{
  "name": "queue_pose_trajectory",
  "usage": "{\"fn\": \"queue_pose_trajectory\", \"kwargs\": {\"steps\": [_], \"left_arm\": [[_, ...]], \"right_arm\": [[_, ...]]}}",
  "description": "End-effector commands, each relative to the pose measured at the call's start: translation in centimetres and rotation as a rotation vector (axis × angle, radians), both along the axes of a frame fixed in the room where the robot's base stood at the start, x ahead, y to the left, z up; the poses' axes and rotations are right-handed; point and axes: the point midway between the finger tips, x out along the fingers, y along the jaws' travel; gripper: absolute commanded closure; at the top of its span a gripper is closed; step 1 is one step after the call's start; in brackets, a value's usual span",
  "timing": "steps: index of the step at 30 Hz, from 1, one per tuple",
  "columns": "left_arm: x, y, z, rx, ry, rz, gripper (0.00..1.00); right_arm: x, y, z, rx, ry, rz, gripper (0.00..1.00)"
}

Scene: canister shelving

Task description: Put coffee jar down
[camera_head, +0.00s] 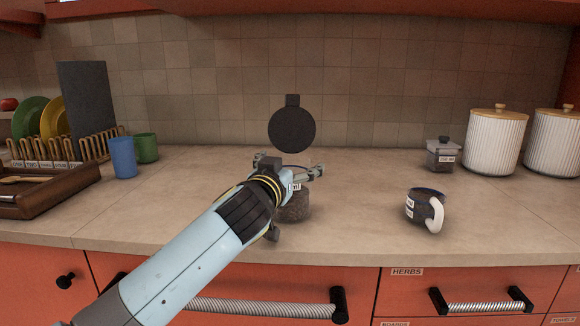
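The coffee jar (296,208) is a clear jar with dark brown contents and a pale label, partly hidden behind my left gripper. It looks upright, with its base at the counter. My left gripper (291,172) is at the jar's near side, overlapping its upper part. Its fingers are spread apart, one to the upper left and one to the right, and look open. Whether a finger touches the jar is hidden. My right gripper is out of the picture.
A dark mug (425,207) stands to the right on the counter (350,235). Behind it are a small labelled canister (441,156) and white ribbed canisters (495,143). A black round object (292,130) is behind the jar. Blue (123,157) and green cups (146,148) stand left.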

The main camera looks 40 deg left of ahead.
Motion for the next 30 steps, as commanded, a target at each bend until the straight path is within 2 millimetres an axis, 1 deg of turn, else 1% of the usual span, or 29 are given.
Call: {"fn": "queue_pose_trajectory", "kwargs": {"steps": [5, 8, 11, 21, 25, 30], "left_arm": [[0.0, 0.0, 0.0, 0.0, -0.001, 0.0, 0.0], [0.0, 0.0, 0.5, 0.0, -0.001, 0.0, 0.0], [-1.3, -0.4, 0.1, 0.0, 0.001, -0.001, 0.0], [-8.6, -2.5, 0.0, -0.001, 0.001, 0.0, 0.0], [-10.4, -3.1, 0.1, -0.002, 0.0, -0.001, 0.0], [-11.5, -3.4, 0.3, 0.0, -0.001, 0.0, 0.0]], "right_arm": [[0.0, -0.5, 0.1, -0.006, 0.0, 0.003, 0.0], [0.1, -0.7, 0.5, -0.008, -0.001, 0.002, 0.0], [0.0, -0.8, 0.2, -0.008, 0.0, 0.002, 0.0], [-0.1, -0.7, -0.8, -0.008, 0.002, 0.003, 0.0], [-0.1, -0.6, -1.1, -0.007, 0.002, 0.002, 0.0], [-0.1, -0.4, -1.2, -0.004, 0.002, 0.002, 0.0]]}}
